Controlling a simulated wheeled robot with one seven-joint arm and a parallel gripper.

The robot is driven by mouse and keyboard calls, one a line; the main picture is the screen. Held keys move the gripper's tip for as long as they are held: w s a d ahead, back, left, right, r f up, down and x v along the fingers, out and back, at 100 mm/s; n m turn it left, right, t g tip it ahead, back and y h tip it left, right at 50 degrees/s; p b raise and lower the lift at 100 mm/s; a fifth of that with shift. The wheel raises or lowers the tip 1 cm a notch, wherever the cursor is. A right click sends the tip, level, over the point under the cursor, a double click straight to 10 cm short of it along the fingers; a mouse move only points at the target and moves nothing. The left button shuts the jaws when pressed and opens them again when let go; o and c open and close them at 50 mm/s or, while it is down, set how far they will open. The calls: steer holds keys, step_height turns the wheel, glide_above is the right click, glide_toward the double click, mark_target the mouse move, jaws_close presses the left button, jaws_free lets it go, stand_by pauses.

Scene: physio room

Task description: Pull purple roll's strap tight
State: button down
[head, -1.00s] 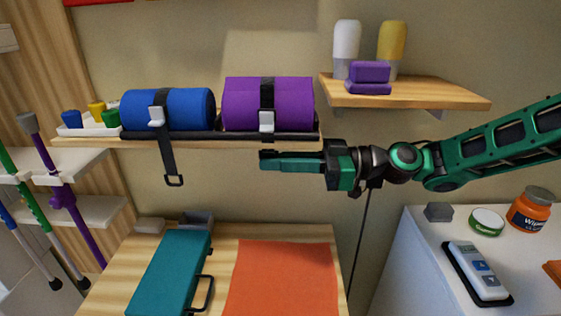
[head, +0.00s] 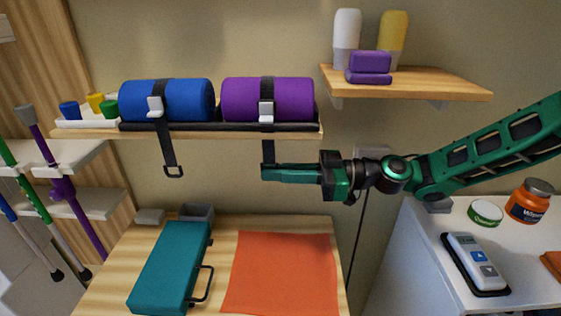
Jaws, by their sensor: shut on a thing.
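A purple roll (head: 295,98) lies in a black tray on the wooden shelf at the centre left. A black strap (head: 267,87) goes over it, with a light grey buckle (head: 266,112) at its front. The strap's tail (head: 267,150) hangs below the shelf edge to my gripper. My gripper (head: 266,173) comes in from the right, just below the shelf, and is shut on the lower end of the tail. The strap's end is hidden by the fingers.
A blue roll (head: 185,100) with its own strap (head: 168,148) hanging down lies left of the purple roll. Above right, a small shelf (head: 420,88) holds bottles and purple blocks (head: 370,62). Below are a teal case (head: 170,265) and an orange cloth (head: 282,272) on a table.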

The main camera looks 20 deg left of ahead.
steer(key=shift+f, duration=0.3)
steer(key=c, duration=1.9)
jaws_free()
steer(key=v, duration=1.1)
steer(key=shift+a+f, duration=0.1)
